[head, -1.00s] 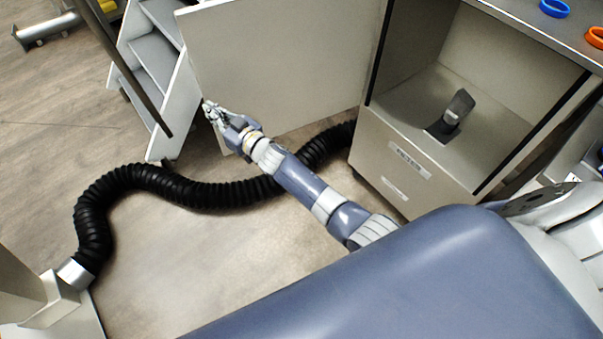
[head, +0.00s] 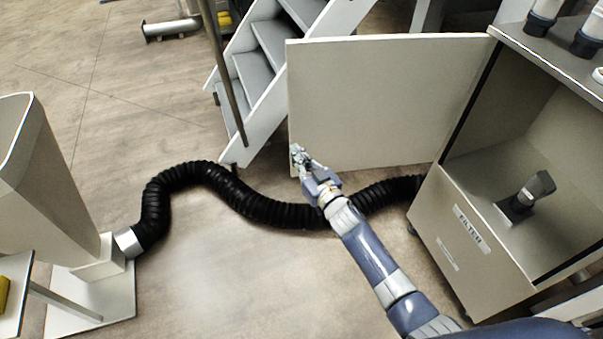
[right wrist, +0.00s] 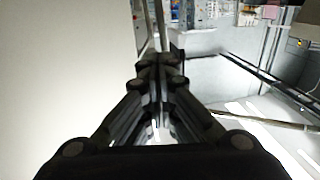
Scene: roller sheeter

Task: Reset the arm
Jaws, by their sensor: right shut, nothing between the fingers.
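My right arm reaches up from the bottom right of the head view. Its gripper (head: 299,156) is shut and empty, at the lower left edge of the open cabinet door (head: 390,100). I cannot tell whether it touches the door. In the right wrist view the gripper's fingers (right wrist: 160,75) are together, with a pale flat surface filling the left side. My left gripper is not in view.
The open cabinet (head: 475,240), labelled FILTER, stands at the right with a dark block-like part (head: 527,195) inside. A black corrugated hose (head: 255,205) crosses the floor behind my arm. Grey steps (head: 270,55) stand behind the door. Floor at lower middle is clear.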

